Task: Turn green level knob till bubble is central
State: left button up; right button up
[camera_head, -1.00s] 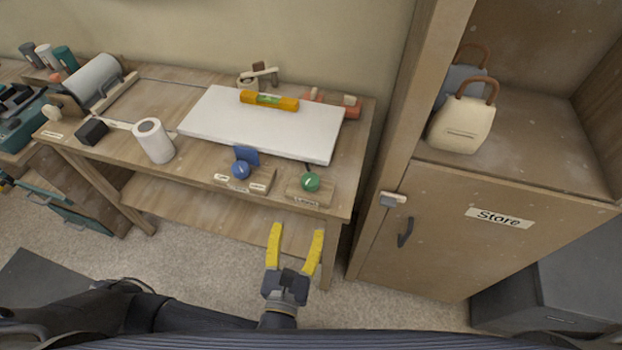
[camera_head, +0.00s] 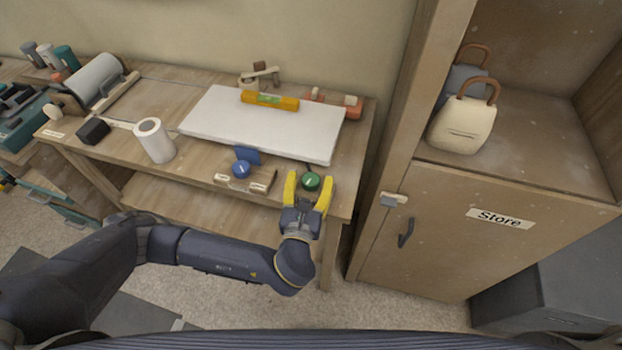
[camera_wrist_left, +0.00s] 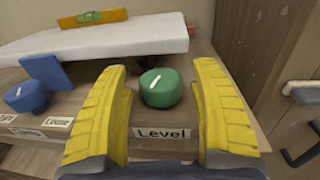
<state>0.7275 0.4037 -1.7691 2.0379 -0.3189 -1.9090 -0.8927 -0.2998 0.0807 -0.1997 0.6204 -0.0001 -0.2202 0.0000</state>
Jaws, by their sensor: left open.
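The green level knob (camera_head: 311,181) sits on a small wooden block at the front right of the bench. It also shows in the left wrist view (camera_wrist_left: 161,88), with a white pointer mark and a "Level" label (camera_wrist_left: 162,133) below it. My left gripper (camera_head: 308,186) is open, its yellow fingers on either side of the knob, with gaps visible in the wrist view. The orange spirit level (camera_head: 284,103) lies on the white slab (camera_head: 232,121); its green vial (camera_wrist_left: 90,17) is too small to read the bubble. My right gripper is not in view.
A blue knob (camera_head: 240,169) with a blue plate behind it stands left of the green knob. A white roll (camera_head: 154,140) stands further left on the bench. The store cupboard (camera_head: 470,235) rises close on the right, with a latch on its edge.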

pick_arm(q)
jog(key=shift+w, duration=0.25)
jog(key=shift+d, duration=0.1)
jog(key=c, duration=1.1)
